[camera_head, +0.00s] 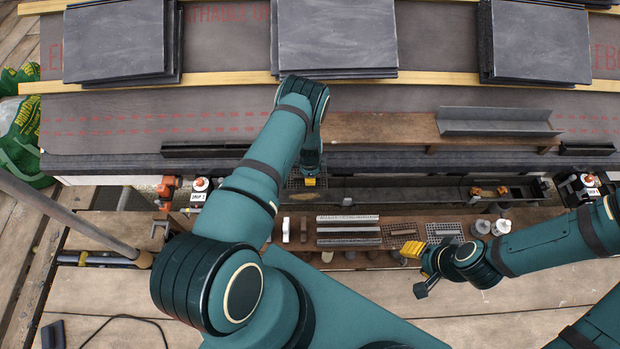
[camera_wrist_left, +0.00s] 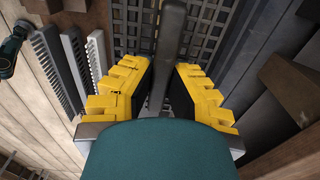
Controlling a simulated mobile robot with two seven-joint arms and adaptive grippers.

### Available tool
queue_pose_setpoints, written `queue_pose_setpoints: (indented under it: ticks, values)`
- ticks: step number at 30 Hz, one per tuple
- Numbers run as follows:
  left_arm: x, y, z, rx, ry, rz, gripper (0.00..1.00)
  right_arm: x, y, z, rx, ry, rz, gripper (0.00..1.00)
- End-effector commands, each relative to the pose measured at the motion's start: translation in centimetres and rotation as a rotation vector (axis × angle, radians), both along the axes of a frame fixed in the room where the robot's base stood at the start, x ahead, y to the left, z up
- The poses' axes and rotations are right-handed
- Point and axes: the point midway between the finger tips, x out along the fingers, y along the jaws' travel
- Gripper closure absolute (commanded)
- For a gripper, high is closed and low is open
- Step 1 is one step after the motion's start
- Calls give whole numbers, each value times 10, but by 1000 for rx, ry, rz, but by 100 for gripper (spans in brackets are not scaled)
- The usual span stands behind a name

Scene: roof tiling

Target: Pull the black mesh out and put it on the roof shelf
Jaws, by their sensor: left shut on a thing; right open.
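The exact grip line is hard to see. The brown roof shelf (camera_head: 380,128) lies across the lower roof, beyond and right of my left gripper. My right gripper (camera_head: 418,270) is open and empty at the right, in front of the lower shelf.
A grey metal channel (camera_head: 496,123) occupies the roof shelf's right part; its left part is bare. Strips (camera_head: 347,230) and another mesh (camera_head: 444,231) lie on the lower shelf. The gutter (camera_head: 390,194) runs behind. Slate stacks (camera_head: 336,38) sit higher on the roof.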

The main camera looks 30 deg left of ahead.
Motion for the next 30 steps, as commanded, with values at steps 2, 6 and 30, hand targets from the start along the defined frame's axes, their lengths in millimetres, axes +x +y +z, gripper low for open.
queue_pose_setpoints:
  ticks: [2, 6, 30]
  values:
    - [0, 0, 0, 0, 0, 0, 100, 0, 0, 0, 0, 1, 0, 53]
    - [0, 0, 0, 0, 0, 0, 100, 0, 0, 0, 0, 0, 0, 53]
    - [0, 0, 17, -1, -1, 1, 100, 0, 0, 11, 0, 0, 0, 53]
